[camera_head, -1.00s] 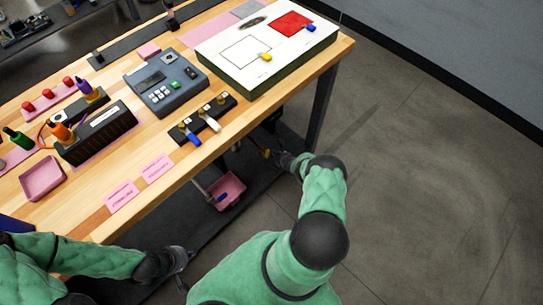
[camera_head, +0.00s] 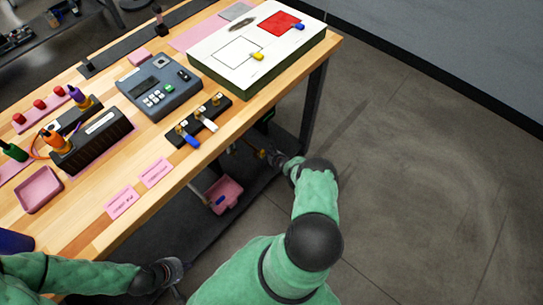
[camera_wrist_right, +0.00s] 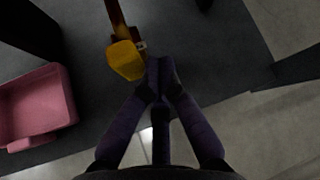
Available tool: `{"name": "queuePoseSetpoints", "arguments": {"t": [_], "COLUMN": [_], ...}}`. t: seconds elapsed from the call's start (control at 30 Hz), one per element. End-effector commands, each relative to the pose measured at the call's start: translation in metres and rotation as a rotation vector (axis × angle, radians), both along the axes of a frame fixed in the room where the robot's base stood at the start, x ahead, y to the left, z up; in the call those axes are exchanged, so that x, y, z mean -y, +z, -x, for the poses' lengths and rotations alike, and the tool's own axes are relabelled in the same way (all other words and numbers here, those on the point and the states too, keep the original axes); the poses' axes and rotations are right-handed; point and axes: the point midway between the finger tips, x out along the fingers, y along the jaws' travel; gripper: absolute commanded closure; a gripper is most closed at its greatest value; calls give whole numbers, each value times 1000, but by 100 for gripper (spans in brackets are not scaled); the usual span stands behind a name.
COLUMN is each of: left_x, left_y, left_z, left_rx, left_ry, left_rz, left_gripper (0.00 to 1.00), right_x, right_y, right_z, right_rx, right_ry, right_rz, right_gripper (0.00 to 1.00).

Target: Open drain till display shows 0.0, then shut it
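A yellow-ended drain handle (camera_wrist_right: 125,60) on a brown-orange stem shows below the table in the right wrist view; a small yellow part (camera_head: 262,153) shows there in the head view. My right gripper (camera_wrist_right: 160,70) has its fingers together just right of the yellow end, with nothing visible between them; whether they touch it is unclear. In the head view my right gripper (camera_head: 274,160) is beneath the table's front edge. My left gripper (camera_head: 178,268) is low in front of the table, too small to judge. A grey device with keys and a dark display (camera_head: 160,62) sits on the table; its reading is illegible.
A pink tray (camera_head: 234,189) with a blue item stands under the table, left of the handle; it also shows in the right wrist view (camera_wrist_right: 70,95). A table leg (camera_head: 313,105) stands nearby. Blue and white levers (camera_head: 191,141) sit on the tabletop. Open floor lies right.

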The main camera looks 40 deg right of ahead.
Motion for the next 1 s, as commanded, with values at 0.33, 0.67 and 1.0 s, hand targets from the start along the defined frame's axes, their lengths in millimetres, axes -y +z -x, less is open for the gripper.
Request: {"name": "queuePoseSetpoints", "arguments": {"t": [0.33, 0.67, 1.0], "left_x": [0, 0, 0], "left_y": [1, 0, 0], "left_z": [0, 0, 0], "left_rx": [0, 0, 0], "left_ry": [0, 0, 0], "left_rz": [0, 0, 0], "left_gripper": [100, 100, 100], "right_x": [-17, -15, -18], "right_y": [7, 29, 50], "right_z": [19, 44, 72], "right_rx": [-6, -2, -1], "right_ry": [16, 6, 0], "right_rz": [-14, -7, -3], "right_gripper": [100, 100, 100]}}
